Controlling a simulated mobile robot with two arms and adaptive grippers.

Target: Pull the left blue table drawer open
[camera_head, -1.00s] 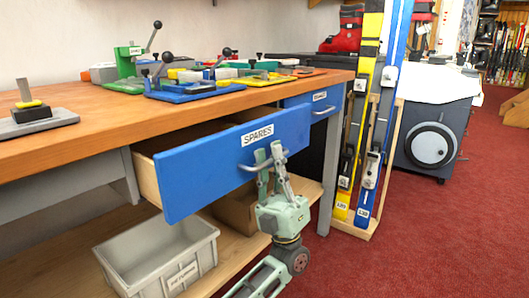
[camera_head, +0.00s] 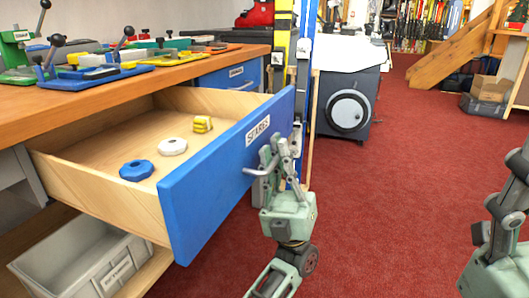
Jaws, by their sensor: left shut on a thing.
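The left blue drawer (camera_head: 215,190), labelled SPARES, stands well out from under the wooden bench. Its pale wooden inside shows. My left gripper (camera_head: 270,160) is shut on the drawer's grey handle (camera_head: 254,172), in front of the blue face. Its fingers hide part of the handle. My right gripper (camera_head: 512,190) is at the right edge of the view, away from the drawer and partly cut off. I cannot tell whether it is open or shut.
In the drawer lie a blue knob (camera_head: 136,170), a white ring (camera_head: 173,146) and a yellow block (camera_head: 203,124). A second blue drawer (camera_head: 215,80) is shut behind. A grey bin (camera_head: 75,262) sits below. Open red carpet (camera_head: 400,170) lies to the right.

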